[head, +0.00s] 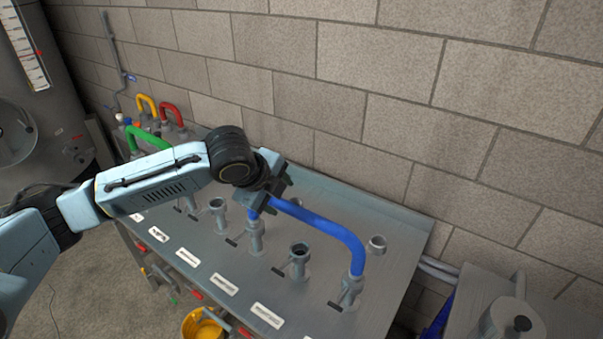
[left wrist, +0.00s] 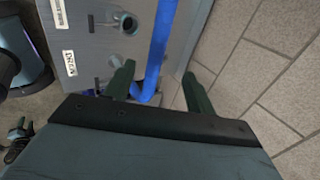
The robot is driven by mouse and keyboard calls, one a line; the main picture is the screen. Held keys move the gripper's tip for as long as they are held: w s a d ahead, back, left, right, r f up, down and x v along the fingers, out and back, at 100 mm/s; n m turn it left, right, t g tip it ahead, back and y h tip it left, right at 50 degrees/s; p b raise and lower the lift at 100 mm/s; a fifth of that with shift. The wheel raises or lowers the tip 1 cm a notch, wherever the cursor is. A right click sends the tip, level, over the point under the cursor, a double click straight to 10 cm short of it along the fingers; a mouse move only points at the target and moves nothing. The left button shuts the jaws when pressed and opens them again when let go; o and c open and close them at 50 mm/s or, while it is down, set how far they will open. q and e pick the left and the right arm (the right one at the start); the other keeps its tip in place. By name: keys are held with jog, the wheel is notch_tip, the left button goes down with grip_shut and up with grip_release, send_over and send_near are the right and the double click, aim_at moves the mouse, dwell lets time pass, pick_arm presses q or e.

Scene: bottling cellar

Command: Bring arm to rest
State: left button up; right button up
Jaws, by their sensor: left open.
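My left arm (head: 155,178) reaches in from the left over a sloping metal panel (head: 395,225). My left gripper (head: 275,187) is over the left end of a blue U-shaped pipe (head: 325,228) and hides part of it. The pipe's right end stands in a grey fitting on the panel, and its left end comes down at another. In the left wrist view the gripper (left wrist: 160,85) is open, with its two fingers apart. The blue pipe (left wrist: 161,45) shows between them; I cannot tell whether either finger touches it. My right gripper is not in view.
Several open grey ports, such as this one (head: 299,250), and white labels (head: 224,285) line the panel. Green (head: 150,138), yellow and red pipes stand at its far left. A block wall (head: 390,75) rises behind. A yellow bucket (head: 203,325) is below the front edge.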

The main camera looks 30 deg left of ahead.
pick_arm(q)
jog(key=s+d+f+n+g+h, duration=0.15)
jog(key=s+d+f+n, duration=0.35)
jog(key=s+d+f, duration=0.5)
jog(key=s+a+f+n+g+y, duration=0.1)
jog(key=s+a+f+n, duration=0.1)
jog(key=s+n, duration=0.55)
jog(key=s+a+f+n+g+y, duration=0.1)
jog(key=s+a+f+n, duration=0.3)
jog(key=s, duration=0.6)
notch_tip(320, 180, down, 28)
jog(key=d+b, duration=0.3)
jog(key=b, duration=0.3)
jog(key=s+a+f+g+b, duration=0.1)
jog(key=s+f+b, duration=0.2)
jog(key=s+f, duration=0.6)
jog(key=s+a+f+g+b, duration=0.1)
jog(key=s+a+f+b, duration=0.1)
jog(key=s+f, duration=0.6)
notch_tip(320, 180, down, 6)
jog(key=shift+s+a+r+n+b, duration=0.1)
jog(key=shift+s+a+n+b, duration=0.1)
jog(key=shift+s+n+b, duration=0.4)
